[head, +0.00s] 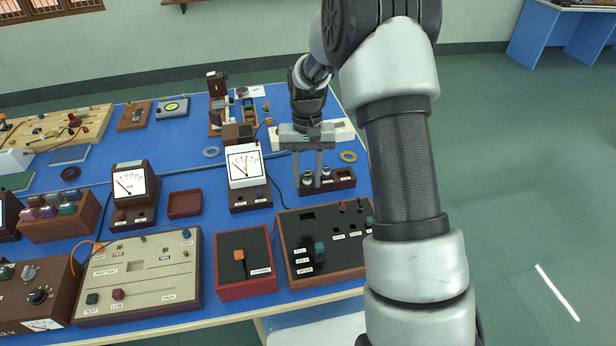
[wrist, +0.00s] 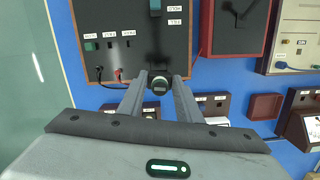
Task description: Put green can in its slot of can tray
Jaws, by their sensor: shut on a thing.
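My gripper (head: 308,180) points down over the dark red can tray (head: 342,181) at the far right of the blue bench. Its two fingers are shut on a small can (head: 307,178) with a pale, greenish side, at the tray's left end. In the wrist view the can (wrist: 160,85) sits between the fingertips and shows a dark round top. The can tray (wrist: 150,108) lies partly behind the fingers there. I cannot tell whether the can's base is inside a slot or just above it. A small pale thing (head: 326,171) shows just right of the right finger.
A dark panel with switches (head: 325,240) lies in front of the tray. A meter (head: 245,168) stands to the left.

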